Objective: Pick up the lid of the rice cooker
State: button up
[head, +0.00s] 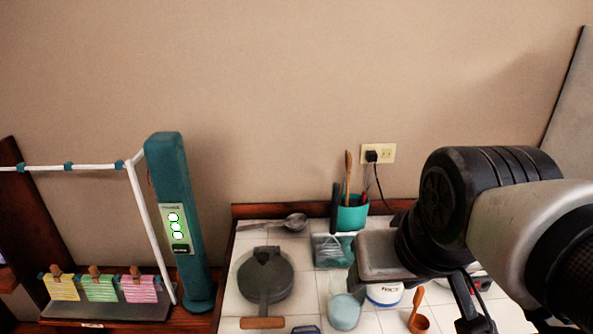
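A white rounded body with dark lettering (385,293), which looks like the rice cooker, shows in part on the tiled counter in the head view, below my arm. Its lid cannot be made out; my arm covers that area. My arm comes in from the right. Dark finger-like parts of my gripper (472,308) show below the arm near the bottom edge, right of the white body. Whether they are open or touch anything cannot be told.
The tiled counter (300,240) holds a dark round press with a wooden handle (265,276), a metal ladle (292,222), a teal utensil cup (352,214), a light-blue cup (344,312) and an orange-brown scoop (418,320). A teal post (180,220) stands left.

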aim_at(266, 269)
jog(key=k+z, duration=0.1)
jog(key=z, duration=0.25)
jog(key=k+z, duration=0.1)
jog(key=z, duration=0.2)
jog(key=k+z, duration=0.1)
jog(key=z, duration=0.25)
jog(key=u, duration=1.55)
